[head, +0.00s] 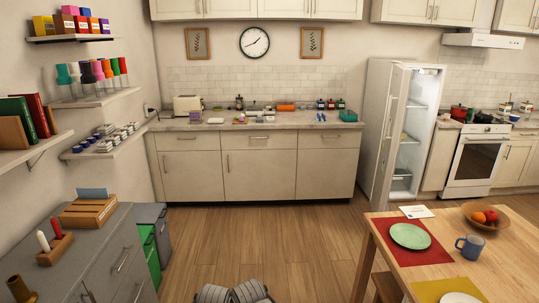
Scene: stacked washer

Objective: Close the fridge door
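The white fridge (378,95) stands right of the counter, against the back wall. Its door (390,155) is open and stands out into the room, seen nearly edge-on. The door appears hinged on the fridge's left side, with a long vertical handle (391,112) on its outer face. Lit shelves and a bin show inside through the gap at the door's right. Neither of my grippers is in view. Grey, ribbed parts at the bottom edge look like parts of my own body.
A wooden table (390,247) with a green plate, mug and fruit bowl (487,216) stands at the front right, before the fridge. A grey cabinet (92,248) and wall shelves line the left. The wooden floor (270,237) in the middle is clear.

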